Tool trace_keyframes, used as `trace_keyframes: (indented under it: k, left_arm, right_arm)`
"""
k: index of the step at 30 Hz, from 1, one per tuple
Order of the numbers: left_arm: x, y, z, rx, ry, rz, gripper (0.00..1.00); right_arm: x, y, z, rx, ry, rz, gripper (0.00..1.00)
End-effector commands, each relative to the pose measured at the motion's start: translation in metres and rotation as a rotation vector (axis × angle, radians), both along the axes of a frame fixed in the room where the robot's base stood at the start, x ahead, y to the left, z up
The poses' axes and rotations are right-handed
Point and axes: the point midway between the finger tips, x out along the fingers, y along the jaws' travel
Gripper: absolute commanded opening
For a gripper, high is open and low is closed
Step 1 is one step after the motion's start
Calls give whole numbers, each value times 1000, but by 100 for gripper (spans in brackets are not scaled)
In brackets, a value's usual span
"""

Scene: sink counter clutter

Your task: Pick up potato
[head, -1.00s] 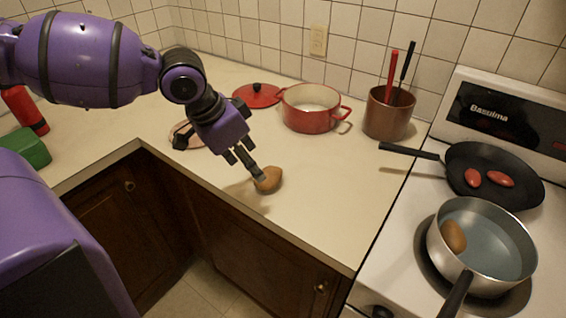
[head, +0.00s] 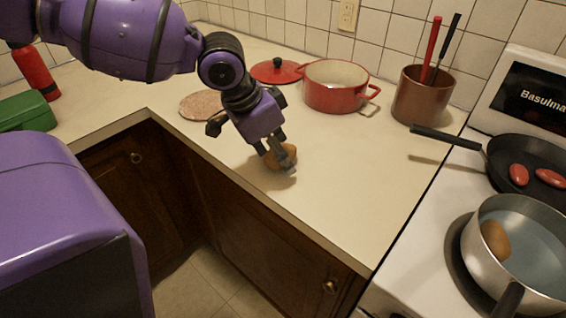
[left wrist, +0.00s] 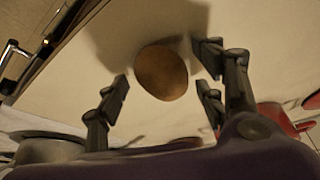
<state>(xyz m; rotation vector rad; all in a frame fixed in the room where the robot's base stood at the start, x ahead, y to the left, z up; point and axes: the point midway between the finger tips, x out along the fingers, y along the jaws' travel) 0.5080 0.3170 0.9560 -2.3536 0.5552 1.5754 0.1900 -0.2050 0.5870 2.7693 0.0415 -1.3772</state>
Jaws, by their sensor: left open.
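A brown potato (head: 281,156) lies on the cream counter near its front edge, partly hidden by my left gripper (head: 277,158) in the head view. In the left wrist view the potato (left wrist: 162,72) sits between the open, separated fingers of my left gripper (left wrist: 160,92), nearer the fingertips. I cannot tell whether any finger touches it. Another brown potato-like item (head: 496,240) is in the grey saucepan (head: 480,262) on the stove. My right gripper is not in view.
A red pot (head: 336,88), its red lid (head: 275,71) and a brown utensil crock (head: 422,97) stand behind the potato. A round board (head: 203,105) lies to its left. A black pan (head: 530,150) holds red items. The counter right of the potato is clear.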

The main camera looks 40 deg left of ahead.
Motion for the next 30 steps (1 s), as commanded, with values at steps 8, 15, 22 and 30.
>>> trace_keyframes:
  k: [8,15,22,30]
  left_arm:
    - [1,0,2,0,-3,-1,53]
    - [1,0,2,0,-2,-1,21]
    - [1,0,2,0,-3,-1,12]
    - [1,0,16,-1,-5,1,12]
  right_arm:
    - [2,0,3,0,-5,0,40]
    - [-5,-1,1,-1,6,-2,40]
    - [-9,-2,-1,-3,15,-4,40]
    - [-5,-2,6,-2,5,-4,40]
